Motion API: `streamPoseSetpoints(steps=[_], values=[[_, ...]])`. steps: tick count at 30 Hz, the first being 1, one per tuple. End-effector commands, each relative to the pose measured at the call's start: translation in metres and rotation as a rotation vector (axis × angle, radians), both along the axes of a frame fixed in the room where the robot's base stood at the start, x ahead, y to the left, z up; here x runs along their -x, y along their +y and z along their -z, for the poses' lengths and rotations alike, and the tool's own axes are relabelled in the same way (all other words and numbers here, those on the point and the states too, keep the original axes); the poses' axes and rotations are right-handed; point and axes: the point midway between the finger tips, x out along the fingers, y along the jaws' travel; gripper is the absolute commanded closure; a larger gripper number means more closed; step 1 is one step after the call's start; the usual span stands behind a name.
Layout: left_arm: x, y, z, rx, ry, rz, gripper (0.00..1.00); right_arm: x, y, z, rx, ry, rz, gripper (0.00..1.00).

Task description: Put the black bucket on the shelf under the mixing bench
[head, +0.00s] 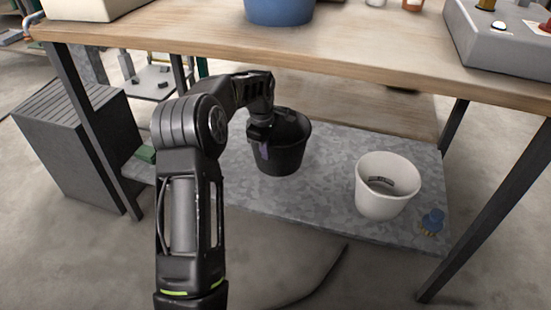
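The black bucket (287,157) is upright on the grey mottled lower shelf (325,195) under the mixing bench (340,48). It appears to rest on the shelf, left of a white bucket. My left gripper (264,143) is at the bucket's left rim, with a finger showing against the outer wall. The rim and my gripper's dark body hide the other finger, so I cannot tell whether it is shut on the rim. My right gripper is not in view.
The white bucket (386,187) and a small blue brush (432,222) occupy the shelf's right part. Bench legs (490,215) stand at the corners. A grey ribbed box (70,140) is at left.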

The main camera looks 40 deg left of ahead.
Motion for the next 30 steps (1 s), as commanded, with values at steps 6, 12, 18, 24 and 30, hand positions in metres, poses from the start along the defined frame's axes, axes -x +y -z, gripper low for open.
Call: streamPoseSetpoints(steps=[6, 12, 18, 24, 30], values=[[-0.001, 0.001, 0.031, -0.001, -0.006, -0.001, 1.00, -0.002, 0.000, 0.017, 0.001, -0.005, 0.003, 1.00], [-0.002, 0.001, 0.036, -0.002, -0.008, 0.000, 1.00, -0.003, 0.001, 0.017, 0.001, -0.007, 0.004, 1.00], [-0.002, 0.001, 0.036, -0.002, -0.008, 0.000, 1.00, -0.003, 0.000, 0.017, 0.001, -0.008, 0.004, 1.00], [-0.001, 0.001, 0.055, -0.002, -0.005, 0.000, 1.00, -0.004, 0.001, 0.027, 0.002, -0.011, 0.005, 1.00], [-0.001, 0.000, 0.083, -0.001, -0.006, -0.001, 1.00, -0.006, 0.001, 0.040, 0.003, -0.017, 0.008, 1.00]])
